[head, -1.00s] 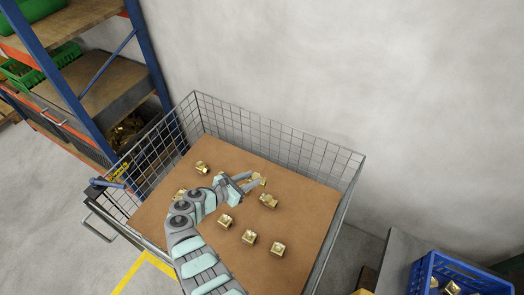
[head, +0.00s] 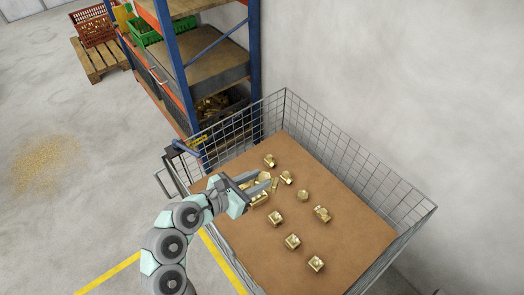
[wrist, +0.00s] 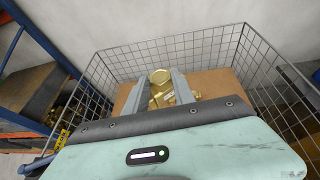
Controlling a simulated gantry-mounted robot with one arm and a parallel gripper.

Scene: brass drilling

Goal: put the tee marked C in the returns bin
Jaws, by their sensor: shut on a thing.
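My gripper (head: 259,184) is shut on a brass tee (wrist: 160,78), which shows between the two fingers in the wrist view. No letter can be read on it. It is over the left part of the wire-mesh cart (head: 412,203). Other brass fittings lie on the cart's brown board, among them one at the far side (head: 270,160), one in the middle (head: 275,218) and one near the front (head: 316,263). Their markings are too small to read. I cannot tell which container is the returns bin.
A blue-post rack (head: 178,70) stands behind the cart, with a green crate (head: 147,33) on it and a dark bin of brass parts (head: 215,104) low down. A red crate (head: 94,28) sits on a pallet (head: 98,62) at the far left. Open floor lies left of the cart.

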